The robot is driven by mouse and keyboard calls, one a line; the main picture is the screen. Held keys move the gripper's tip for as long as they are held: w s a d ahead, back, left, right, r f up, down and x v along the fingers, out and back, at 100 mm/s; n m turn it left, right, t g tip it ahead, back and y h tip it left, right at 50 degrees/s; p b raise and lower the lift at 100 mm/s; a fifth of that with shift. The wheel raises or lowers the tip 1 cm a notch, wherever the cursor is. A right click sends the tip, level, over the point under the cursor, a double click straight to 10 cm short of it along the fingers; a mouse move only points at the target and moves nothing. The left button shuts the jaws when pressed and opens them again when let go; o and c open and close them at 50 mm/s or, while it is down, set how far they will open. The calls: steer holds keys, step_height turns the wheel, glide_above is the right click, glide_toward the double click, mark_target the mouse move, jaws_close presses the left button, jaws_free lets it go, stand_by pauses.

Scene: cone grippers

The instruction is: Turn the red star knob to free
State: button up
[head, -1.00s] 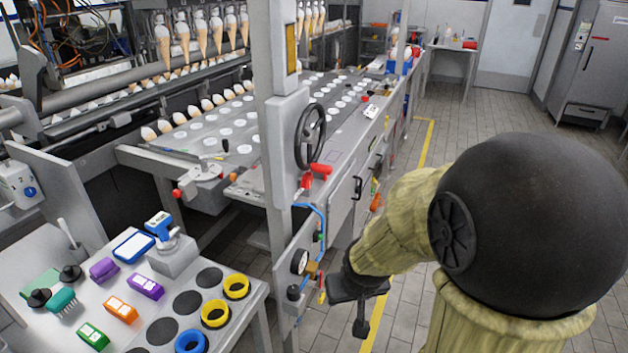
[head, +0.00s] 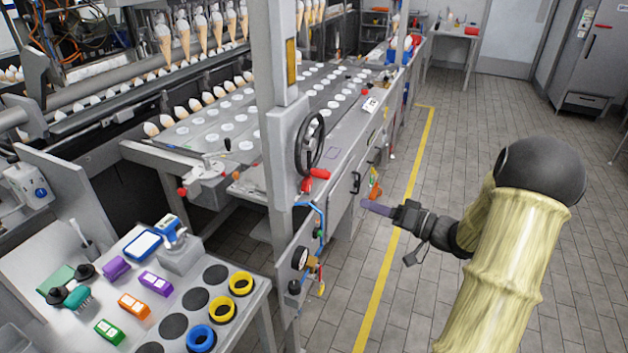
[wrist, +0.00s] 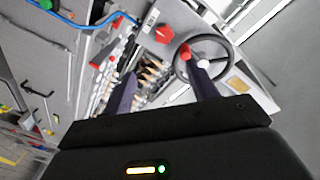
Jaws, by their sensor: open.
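A red, blocky knob that looks like the star knob (wrist: 165,34) shows in the wrist view, on the grey machine panel close to the handwheel (wrist: 203,65). In the head view a small red part (head: 307,184) sits under the handwheel (head: 309,142), partly behind the wheel's red handle (head: 320,173). Its star shape and setting are too small to read. My gripper (head: 378,208) is right of the machine in the head view, apart from it. In the wrist view its two dark fingers (wrist: 163,84) are spread with nothing between them.
A blue hose (head: 318,212) and a gauge (head: 300,257) are on the machine post below the wheel. A side table (head: 255,300) with coloured blocks and rings stands at lower left.

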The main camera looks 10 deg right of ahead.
mark_target(310, 184)
steer(key=shift+s+r+y, duration=0.15)
steer(key=shift+s+y, duration=0.15)
steer(key=p+x, duration=0.2)
steer(key=x, duration=1.5)
steer(key=shift+w+a+f+p, duration=0.2)
steer(key=shift+f+p, duration=0.05)
steer(key=shift+p, duration=0.05)
steer(key=shift+c, duration=0.2)
steer(key=c, duration=0.9)
